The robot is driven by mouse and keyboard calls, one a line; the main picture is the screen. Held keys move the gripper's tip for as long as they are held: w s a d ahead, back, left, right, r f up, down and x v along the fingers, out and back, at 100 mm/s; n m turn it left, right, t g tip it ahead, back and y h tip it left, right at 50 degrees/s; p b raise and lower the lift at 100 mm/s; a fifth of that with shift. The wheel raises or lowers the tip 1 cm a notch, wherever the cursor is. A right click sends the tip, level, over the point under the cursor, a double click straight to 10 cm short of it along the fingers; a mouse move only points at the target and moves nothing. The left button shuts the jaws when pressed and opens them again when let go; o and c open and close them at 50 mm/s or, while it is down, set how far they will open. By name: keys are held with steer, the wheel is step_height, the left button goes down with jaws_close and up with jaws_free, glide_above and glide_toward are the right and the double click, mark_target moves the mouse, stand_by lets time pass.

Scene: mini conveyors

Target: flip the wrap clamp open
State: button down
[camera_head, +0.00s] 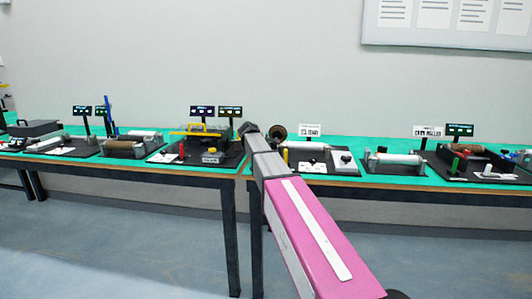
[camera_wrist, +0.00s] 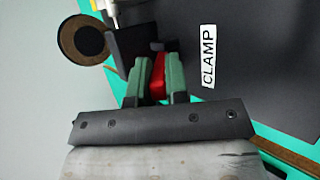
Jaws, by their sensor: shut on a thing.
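In the wrist view, my gripper (camera_wrist: 156,88) has two green-padded fingers closed around a small red part (camera_wrist: 157,66), which appears to be the wrap clamp's handle. A dark block (camera_wrist: 132,42) stands just beyond the fingertips. A white label reading CLAMP (camera_wrist: 208,56) lies on the black board (camera_wrist: 262,70) to the right. The rest of the clamp is hidden behind the fingers. In the head view, my arm reaches to the table and the red part cannot be made out there.
Several roller stations line the green tables, including a white roller (camera_head: 398,158) to the right. Small signs (camera_head: 309,130) stand behind them.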

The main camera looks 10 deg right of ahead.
steer(key=w+g, duration=0.1)
steer(key=w+r+g+y, duration=0.1)
steer(key=g, duration=0.1)
steer(key=w+n+g+y, duration=0.1)
steer(key=shift+d+r+g, duration=0.4)
steer(key=shift+w+d+r+n+g+y, duration=0.15)
steer(key=shift+w+g, duration=0.1)
steer(key=shift+g, duration=0.3)
steer(key=shift+w+d+f+n+g+y, duration=0.1)
steer(key=shift+w+g+y, duration=0.1)
steer(key=shift+g, duration=0.3)
steer(key=shift+w+d+r+n+g+y, duration=0.15)
steer(key=shift+w+g, duration=0.1)
steer(key=shift+g, duration=0.3)
steer(key=shift+f, duration=0.1)
steer(key=c, duration=1.1)
jaws_free()
